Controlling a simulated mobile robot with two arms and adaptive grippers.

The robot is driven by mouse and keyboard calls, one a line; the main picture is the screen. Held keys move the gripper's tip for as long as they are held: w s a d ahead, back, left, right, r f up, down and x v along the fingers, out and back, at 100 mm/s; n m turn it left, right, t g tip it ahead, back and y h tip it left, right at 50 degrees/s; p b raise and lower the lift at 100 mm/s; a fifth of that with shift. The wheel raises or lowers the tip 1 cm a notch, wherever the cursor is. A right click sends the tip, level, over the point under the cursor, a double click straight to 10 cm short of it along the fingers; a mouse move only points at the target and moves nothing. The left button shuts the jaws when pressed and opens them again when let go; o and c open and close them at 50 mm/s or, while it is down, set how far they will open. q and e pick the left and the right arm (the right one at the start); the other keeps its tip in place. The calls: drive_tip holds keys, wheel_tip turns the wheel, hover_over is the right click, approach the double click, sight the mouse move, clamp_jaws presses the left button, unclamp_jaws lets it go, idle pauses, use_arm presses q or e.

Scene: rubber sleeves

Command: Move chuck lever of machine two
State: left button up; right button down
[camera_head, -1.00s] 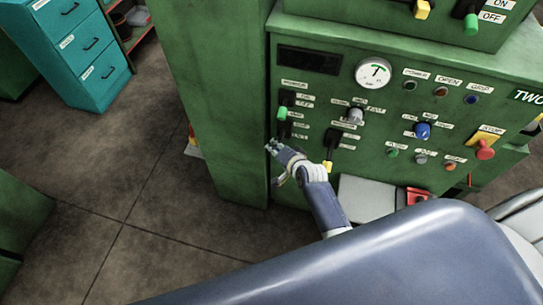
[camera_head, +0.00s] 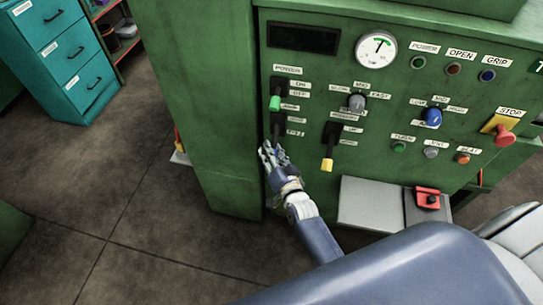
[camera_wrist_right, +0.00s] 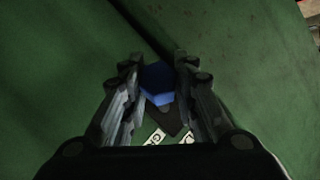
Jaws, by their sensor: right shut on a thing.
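Green machine (camera_head: 225,100) has a control panel of levers and knobs. The chuck lever's blue handle (camera_wrist_right: 157,82) sits between the fingers of my right gripper (camera_wrist_right: 158,85) in the right wrist view, with its black base and partly hidden white labels below. In the head view my right gripper (camera_head: 270,155) is at the lower left of the panel, at the black lever plate (camera_head: 278,128), and covers the handle. Its fingers are closed around the handle. My left gripper is not in view.
A green-tipped lever (camera_head: 275,102) is just above my gripper, and a yellow-tipped lever (camera_head: 328,160) is to its right. A red stop button (camera_head: 504,136) is at the far right. A grey plate (camera_head: 372,203) juts out below. A teal drawer cabinet (camera_head: 62,55) stands at upper left.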

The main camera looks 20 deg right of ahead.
drive_tip(key=shift+f, duration=0.1)
idle(0.3)
drive_tip(key=c, duration=1.2)
unclamp_jaws()
drive_tip(key=shift+w, duration=0.1)
drive_tip(key=shift+c, duration=0.2)
drive_tip(key=s+r, duration=0.1)
drive_tip(key=s, duration=1.1)
drive_tip(key=shift+r, duration=0.35)
drive_tip(key=shift+a, duration=0.1)
drive_tip(key=s+a+f+n+g+y, duration=0.1)
drive_tip(key=s+f+n+g, duration=0.45)
drive_tip(key=f, duration=0.85)
drive_tip(key=s+a+f+n+g+y, duration=0.1)
drive_tip(key=s+a+f+g, duration=0.15)
drive_tip(key=s+f, duration=0.9)
drive_tip(key=s+d+f+n+g+h, duration=0.1)
drive_tip(key=s+d+f+n+g, duration=0.1)
drive_tip(key=s+f, duration=0.5)
drive_tip(key=s+d+f+n+g, duration=0.2)
drive_tip(key=s+d+f+g, duration=0.3)
drive_tip(key=s, duration=0.8)
wheel_tip(320, 180, down, 3)
drive_tip(key=shift+f+h, duration=0.1)
drive_tip(key=shift+h, duration=0.3)
